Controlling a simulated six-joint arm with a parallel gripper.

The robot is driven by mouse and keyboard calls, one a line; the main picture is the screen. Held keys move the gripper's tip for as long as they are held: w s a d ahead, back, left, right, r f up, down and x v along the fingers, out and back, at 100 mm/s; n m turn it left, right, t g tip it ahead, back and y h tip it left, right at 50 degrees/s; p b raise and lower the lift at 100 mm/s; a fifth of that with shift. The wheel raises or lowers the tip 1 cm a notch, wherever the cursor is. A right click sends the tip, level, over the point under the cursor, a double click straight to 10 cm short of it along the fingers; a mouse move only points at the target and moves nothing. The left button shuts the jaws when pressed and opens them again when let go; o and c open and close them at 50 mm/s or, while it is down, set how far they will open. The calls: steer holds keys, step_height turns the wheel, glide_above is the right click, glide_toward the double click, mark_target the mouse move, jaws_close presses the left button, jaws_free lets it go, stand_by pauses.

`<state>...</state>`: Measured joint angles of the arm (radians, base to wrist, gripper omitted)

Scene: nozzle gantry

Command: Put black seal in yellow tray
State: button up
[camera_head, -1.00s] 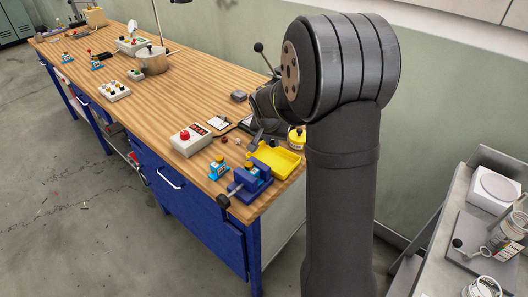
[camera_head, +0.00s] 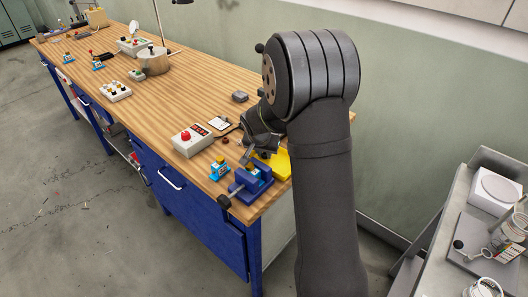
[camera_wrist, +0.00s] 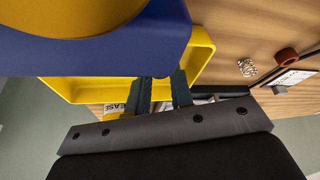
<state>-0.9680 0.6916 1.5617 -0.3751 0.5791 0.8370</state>
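The yellow tray (camera_head: 280,165) lies at the near right end of the bench, partly hidden by my arm; it also shows in the wrist view (camera_wrist: 203,52) behind a blue body. My gripper (camera_head: 247,154) is low over the blue vise (camera_head: 252,184), left of the tray. In the wrist view its two dark fingers (camera_wrist: 160,88) stand apart, tips close to the edge of the blue body (camera_wrist: 100,55), which has a large yellow round part (camera_wrist: 70,15). I see nothing clearly held between them. I cannot make out the black seal.
A small blue fitting (camera_head: 219,169) stands left of the vise. A grey box with a red button (camera_head: 190,139) and a white note (camera_head: 220,123) lie farther back. A dark red ring (camera_wrist: 287,55) lies on the wood.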

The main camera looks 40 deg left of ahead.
steer(key=o, duration=0.4)
steer(key=shift+c, duration=0.2)
steer(key=shift+r, duration=0.15)
steer(key=shift+s+r, duration=0.1)
steer(key=shift+r, duration=0.2)
steer(key=v, duration=1.1)
steer(key=shift+r, duration=0.2)
steer(key=shift+d+f, duration=0.1)
